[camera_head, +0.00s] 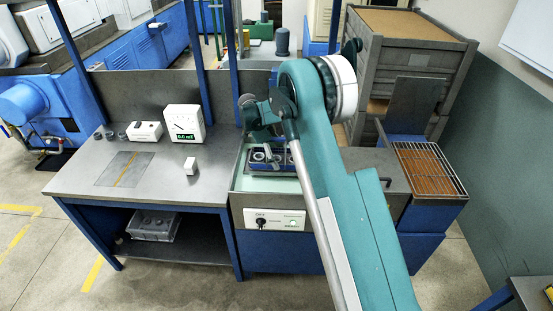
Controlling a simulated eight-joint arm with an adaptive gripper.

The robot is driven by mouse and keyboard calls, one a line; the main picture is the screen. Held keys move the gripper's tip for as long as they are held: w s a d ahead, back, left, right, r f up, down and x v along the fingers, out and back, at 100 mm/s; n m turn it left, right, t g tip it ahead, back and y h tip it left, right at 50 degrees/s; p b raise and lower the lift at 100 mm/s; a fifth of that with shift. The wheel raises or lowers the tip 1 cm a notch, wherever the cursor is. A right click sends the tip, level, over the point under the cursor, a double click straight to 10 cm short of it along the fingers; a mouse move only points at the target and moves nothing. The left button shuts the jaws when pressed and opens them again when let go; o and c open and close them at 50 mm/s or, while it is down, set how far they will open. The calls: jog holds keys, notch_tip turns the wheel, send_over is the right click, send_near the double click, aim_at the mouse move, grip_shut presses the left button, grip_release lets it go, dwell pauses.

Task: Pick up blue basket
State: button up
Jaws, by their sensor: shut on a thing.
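The blue basket (262,168) sits in the open basin of the washing unit (237,183), just below my wrist. It holds small grey rings or parts. My gripper (271,150) reaches down from above to the basket and is shut on it. My teal arm hides the right part of the basket and much of the fingers. I cannot tell whether the basket is clear of the basin floor.
A steel workbench (75,188) stands left, with a gauge box (183,124), a white device (145,132), a small white block (191,168) and grey rings. Blue posts rise behind. A wire rack (430,170) and stacked grey crates (415,60) stand right.

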aim_at(276, 138)
jog(key=shift+r, duration=0.1)
jog(key=shift+r, duration=4.95)
jog(key=w+d+n+t, duration=0.1)
jog(key=d+n, duration=0.2)
jog(key=d, duration=1.1)
jog(key=w+d+f+n+t+y, duration=0.1)
jog(key=d+n, duration=0.3)
jog(key=d, duration=1)
jog(key=w+d+n+t, duration=0.1)
jog(key=d+n+t, duration=0.15)
jog(key=d, duration=1.15)
jog(key=s+d+n+y, duration=0.1)
jog(key=d+n, duration=0.1)
jog(key=d, duration=0.8)
jog(key=s+d+n+y, duration=0.1)
jog(key=s+d+n, duration=0.1)
jog(key=d, duration=0.9)
jog(key=s+d+n+y, duration=0.1)
jog(key=d+n, duration=0.3)
jog(key=d, duration=0.6)
jog(key=shift+s+d+r+b, duration=0.35)
jog(key=shift+s+r, duration=0.1)
jog(key=shift+s, duration=0.3)
jog(key=shift+n, duration=0.25)
